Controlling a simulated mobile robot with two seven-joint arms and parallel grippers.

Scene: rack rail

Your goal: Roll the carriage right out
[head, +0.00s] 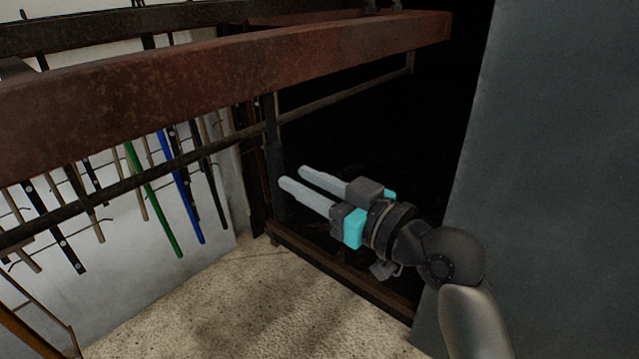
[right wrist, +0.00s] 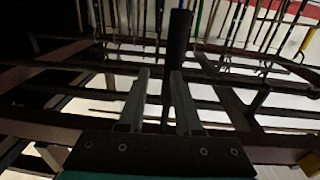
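My right gripper (head: 293,176) is in the middle of the head view, its two pale fingers pointing left and apart, with nothing between them. It also shows in the right wrist view (right wrist: 160,75). A dark hanging bar with a thicker lower grip (head: 278,180) is just beyond the fingertips; it shows in the right wrist view as a dark cylinder (right wrist: 178,45), lined up more with the right finger. I cannot tell whether they touch. A rust-red rail beam (head: 220,75) crosses above. I cannot clearly pick out the carriage itself. My left gripper is not in view.
A thin dark rod (head: 185,158) runs below the beam. Several coloured and dark poles, including a green one (head: 155,200) and a blue one (head: 182,188), lean at the white wall. A large grey panel (head: 540,150) stands at right. Speckled floor (head: 230,300) is open in front.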

